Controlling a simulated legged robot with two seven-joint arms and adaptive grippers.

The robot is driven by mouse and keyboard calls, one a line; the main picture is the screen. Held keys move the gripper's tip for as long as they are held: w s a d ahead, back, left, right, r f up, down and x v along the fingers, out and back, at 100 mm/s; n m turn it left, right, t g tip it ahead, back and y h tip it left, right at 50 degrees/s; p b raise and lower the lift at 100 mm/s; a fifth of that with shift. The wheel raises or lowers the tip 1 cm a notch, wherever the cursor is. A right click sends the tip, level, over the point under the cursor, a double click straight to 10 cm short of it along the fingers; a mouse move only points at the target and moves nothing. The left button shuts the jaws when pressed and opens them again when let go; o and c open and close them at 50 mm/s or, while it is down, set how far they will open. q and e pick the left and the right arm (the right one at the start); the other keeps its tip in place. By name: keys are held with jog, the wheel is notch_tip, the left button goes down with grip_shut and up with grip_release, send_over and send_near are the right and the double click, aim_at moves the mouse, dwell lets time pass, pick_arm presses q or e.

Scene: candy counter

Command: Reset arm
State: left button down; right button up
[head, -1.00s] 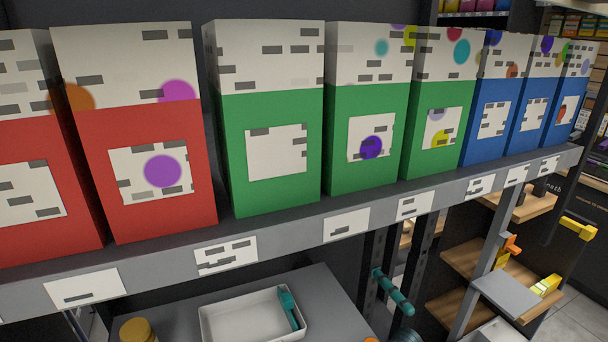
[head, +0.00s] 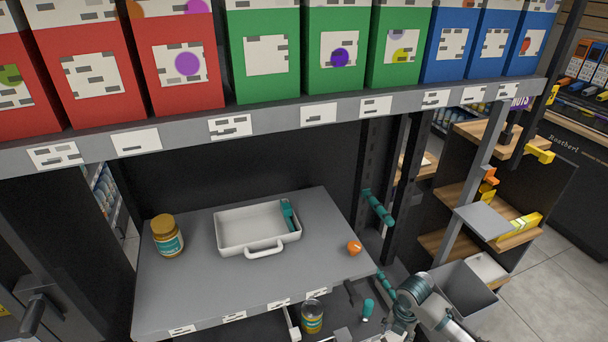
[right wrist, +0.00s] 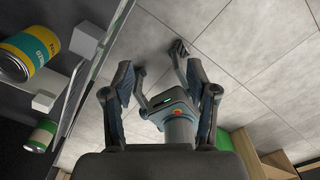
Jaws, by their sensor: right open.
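My right gripper (right wrist: 160,85) is open and empty in the right wrist view, with its two dark fingers wide apart over tiled floor. Between and beyond them shows a second, smaller-looking gripper (right wrist: 160,62) with a green light, which looks like my left one. Its fingers are spread with nothing between them. In the head view my right arm (head: 413,290) is low at the bottom right, below and right of the grey shelf (head: 180,290). Its fingers are not clear there. My left arm cannot be made out in the head view.
The shelf holds a yellow-lidded jar (head: 167,240), a white tray (head: 262,250) with a teal scoop (head: 289,214), and an orange item (head: 354,247). A can (head: 312,318) stands lower, near the arm; it also shows in the right wrist view (right wrist: 30,50). Candy boxes (head: 265,60) line the upper shelf.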

jog(key=s+a+f+m+t+y+p, duration=0.1)
jog(key=s+a+f+m+p, duration=0.3)
jog(key=s+f+m, duration=0.35)
jog(key=s+a+f+m+t+y+p, duration=0.1)
jog(key=s+a+f+m+p, duration=0.3)
jog(key=f+m, duration=0.55)
pick_arm(q)
jog(key=s+a+f+g+y+p, duration=0.1)
jog(key=s+a+f+g, duration=0.1)
jog(key=s+f, duration=0.5)
jog(key=s+a+f+g+p, duration=0.1)
jog(key=s+f+g, duration=0.4)
jog(key=f, duration=1)
jog(key=s+p, duration=0.1)
jog(key=s, duration=0.1)
jog(key=shift+s+a+y, duration=0.35)
jog(key=shift+y, duration=0.05)
pick_arm(e)
jog(key=s+d+f+m+h, duration=0.1)
jog(key=s+f+m, duration=0.4)
jog(key=s, duration=0.8)
jog(key=s+d+f+m, duration=0.2)
jog(key=s+f+m, duration=0.3)
jog(key=s, duration=0.8)
jog(key=shift+d+f+h, duration=0.15)
jog(key=shift+f+h, duration=0.25)
jog(key=shift+f, duration=0.2)
pick_arm(q)
jog(key=shift+f, duration=0.1)
